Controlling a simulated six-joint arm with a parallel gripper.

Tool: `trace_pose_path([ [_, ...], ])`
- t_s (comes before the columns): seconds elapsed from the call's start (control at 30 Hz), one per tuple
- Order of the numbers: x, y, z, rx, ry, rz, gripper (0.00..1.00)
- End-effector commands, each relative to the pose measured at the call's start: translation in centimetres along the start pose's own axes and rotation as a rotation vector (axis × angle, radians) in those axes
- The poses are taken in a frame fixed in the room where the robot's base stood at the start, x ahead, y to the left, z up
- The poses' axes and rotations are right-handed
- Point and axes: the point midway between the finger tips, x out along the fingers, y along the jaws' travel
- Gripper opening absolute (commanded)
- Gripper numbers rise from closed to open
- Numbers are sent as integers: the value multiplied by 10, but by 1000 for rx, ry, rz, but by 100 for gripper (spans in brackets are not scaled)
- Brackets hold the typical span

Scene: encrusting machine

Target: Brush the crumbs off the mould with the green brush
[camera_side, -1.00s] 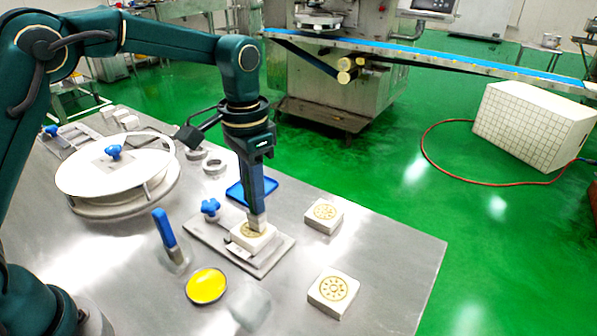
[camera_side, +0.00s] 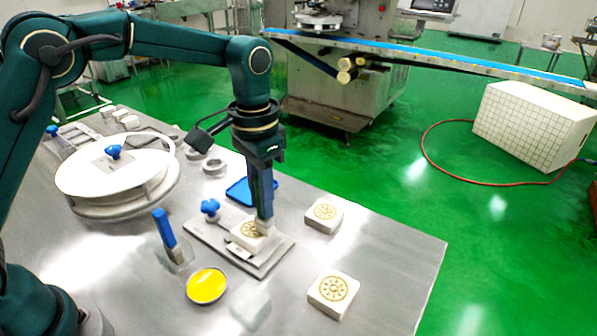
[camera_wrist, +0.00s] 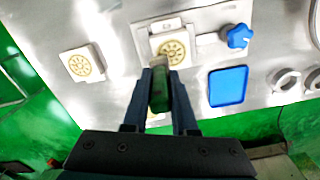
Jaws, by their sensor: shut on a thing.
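My gripper (camera_side: 263,203) is shut on the green brush, whose green handle (camera_wrist: 160,92) shows between the fingers in the wrist view. In the side view the pale brush head (camera_side: 265,226) is at the right side of the mould's top. Whether it touches the surface is hard to tell. The mould (camera_side: 247,232) is a cream block with a brown sun-like pattern, sitting on a grey plate with a blue knob. The mould also shows in the wrist view (camera_wrist: 172,48), just beyond the brush. Crumbs are too small to make out.
Two similar cream blocks (camera_side: 324,214) (camera_side: 333,291) lie to the right. A blue tray (camera_side: 250,191) lies behind the plate. A blue-handled tool (camera_side: 165,229) stands in a clear holder at left. A yellow-filled dish (camera_side: 206,286) and a clear container (camera_side: 250,306) are in front.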

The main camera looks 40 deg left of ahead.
Motion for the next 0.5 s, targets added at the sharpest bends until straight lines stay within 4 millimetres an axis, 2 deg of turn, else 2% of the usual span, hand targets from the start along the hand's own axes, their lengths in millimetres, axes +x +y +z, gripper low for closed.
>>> trace_pose_path([
  [0.13, 0, 13, -3, 3, 0, 0, 0],
  [0.27, -2, 16, 11, 1, -1, 0, 0],
  [0.5, -2, -8, 16, -4, 0, 0, 0],
])
